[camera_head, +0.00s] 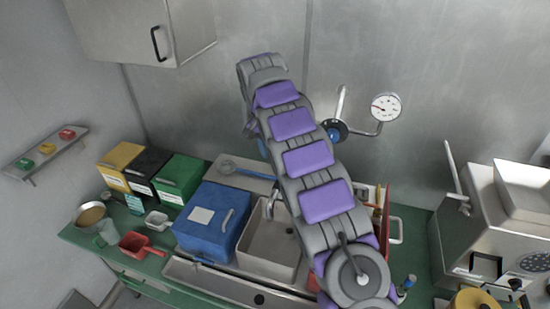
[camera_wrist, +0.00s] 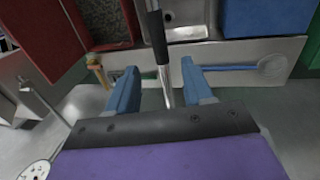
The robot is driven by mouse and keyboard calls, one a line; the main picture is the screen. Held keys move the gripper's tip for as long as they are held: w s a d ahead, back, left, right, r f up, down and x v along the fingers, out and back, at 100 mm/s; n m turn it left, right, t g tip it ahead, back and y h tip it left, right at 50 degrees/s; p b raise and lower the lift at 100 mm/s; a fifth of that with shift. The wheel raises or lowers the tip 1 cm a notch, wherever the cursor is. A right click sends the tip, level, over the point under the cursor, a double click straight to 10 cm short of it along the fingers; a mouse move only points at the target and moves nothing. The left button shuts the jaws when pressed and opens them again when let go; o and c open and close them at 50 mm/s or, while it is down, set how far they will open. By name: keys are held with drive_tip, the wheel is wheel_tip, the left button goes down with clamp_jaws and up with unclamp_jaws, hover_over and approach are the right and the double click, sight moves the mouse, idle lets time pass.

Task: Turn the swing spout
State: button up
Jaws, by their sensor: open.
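The swing spout is a slim metal tube with a black sleeve (camera_wrist: 155,35), seen in the wrist view. It runs from the top middle down between the two blue fingers of my gripper (camera_wrist: 159,66). The fingers are open, one on each side of the tube, with visible gaps. In the head view, the curved grey end of the spout (camera_head: 277,192) shows over the sink (camera_head: 268,240). My arm hides the rest of it and most of my gripper there.
A blue box (camera_head: 211,217) stands left of the sink. A pressure gauge (camera_head: 385,107) juts from the wall at right, close to my arm. A red panel (camera_wrist: 38,35) is at upper left in the wrist view. A machine (camera_head: 480,230) stands far right.

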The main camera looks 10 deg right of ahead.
wheel_tip(320, 180, up, 7)
drive_tip(key=a+p, duration=0.1)
drive_tip(key=p, duration=0.5)
drive_tip(key=shift+w+a, duration=0.2)
drive_tip(key=shift+w, duration=0.1)
